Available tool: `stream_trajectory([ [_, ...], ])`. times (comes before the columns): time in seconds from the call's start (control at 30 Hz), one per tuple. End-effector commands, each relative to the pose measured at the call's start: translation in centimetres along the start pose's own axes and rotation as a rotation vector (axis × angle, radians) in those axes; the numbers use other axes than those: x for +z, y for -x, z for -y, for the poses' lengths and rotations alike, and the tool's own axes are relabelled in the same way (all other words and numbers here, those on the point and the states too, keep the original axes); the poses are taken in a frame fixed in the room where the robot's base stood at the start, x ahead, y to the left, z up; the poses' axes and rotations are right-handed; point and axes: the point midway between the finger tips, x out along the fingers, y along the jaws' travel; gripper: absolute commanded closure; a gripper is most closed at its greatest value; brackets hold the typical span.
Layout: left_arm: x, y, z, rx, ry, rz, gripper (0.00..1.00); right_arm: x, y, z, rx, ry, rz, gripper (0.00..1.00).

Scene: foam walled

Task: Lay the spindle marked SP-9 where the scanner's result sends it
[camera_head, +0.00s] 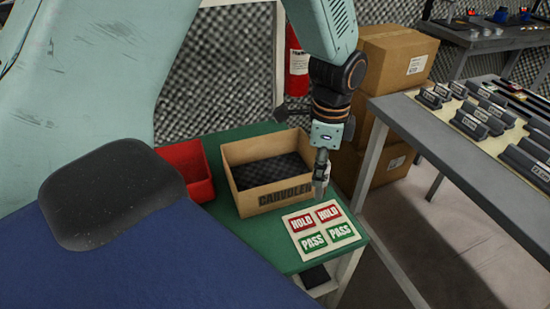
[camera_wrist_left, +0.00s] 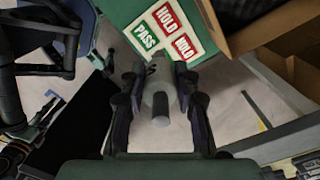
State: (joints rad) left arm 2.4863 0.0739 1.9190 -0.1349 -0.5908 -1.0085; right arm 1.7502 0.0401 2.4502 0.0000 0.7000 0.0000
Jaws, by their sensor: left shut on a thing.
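My left gripper (camera_head: 321,190) hangs over the green table, beside the right end of an open carton (camera_head: 285,197) lined with dark foam. In the left wrist view its fingers (camera_wrist_left: 160,108) are shut on a grey, round-ended spindle (camera_wrist_left: 158,88). The spindle's marking cannot be read, and in the head view the fingers mostly hide it. A card (camera_head: 321,235) with two red HOLD fields and two green PASS fields lies on the table just below and in front of the gripper; it also shows in the left wrist view (camera_wrist_left: 187,64). No scanner or result can be made out. My right gripper is not in view.
A red bin (camera_head: 199,190) stands left of the carton on the green table (camera_head: 228,217). A grey bench (camera_head: 412,125) at right carries several dark labelled blocks (camera_head: 487,116). Stacked boxes (camera_head: 395,60) and a red extinguisher (camera_head: 298,70) stand behind.

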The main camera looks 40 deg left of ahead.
Motion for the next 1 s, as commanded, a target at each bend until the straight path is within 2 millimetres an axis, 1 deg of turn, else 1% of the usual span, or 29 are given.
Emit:
stream_trajectory([
  [0.03, 0.6, 0.4, 0.8, 0.000, -0.066, -0.002, 1.00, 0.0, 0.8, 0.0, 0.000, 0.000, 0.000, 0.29],
  [0.1, 1.5, 0.5, 2.0, -0.006, -0.164, 0.001, 1.00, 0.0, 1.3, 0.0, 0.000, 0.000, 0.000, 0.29],
  [0.3, 4.2, 0.6, 5.2, -0.022, -0.421, 0.009, 1.00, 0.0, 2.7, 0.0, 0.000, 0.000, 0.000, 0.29],
  [0.5, 7.2, 0.5, 7.9, -0.037, -0.637, 0.015, 1.00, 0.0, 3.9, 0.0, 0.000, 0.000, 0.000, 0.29],
  [0.63, 8.8, 0.3, 9.2, -0.044, -0.736, 0.019, 1.00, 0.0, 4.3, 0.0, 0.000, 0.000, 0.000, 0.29],
  [0.83, 9.9, 0.0, 10.0, -0.049, -0.809, 0.021, 1.00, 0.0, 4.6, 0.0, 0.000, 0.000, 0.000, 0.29],
  [0.93, 10.0, -1.2, 10.0, -0.046, -0.819, 0.022, 1.00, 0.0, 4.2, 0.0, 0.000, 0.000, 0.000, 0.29],
  [1.0, 10.0, -2.6, 10.0, -0.045, -0.820, 0.023, 1.00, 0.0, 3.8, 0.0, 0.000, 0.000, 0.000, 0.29],
])
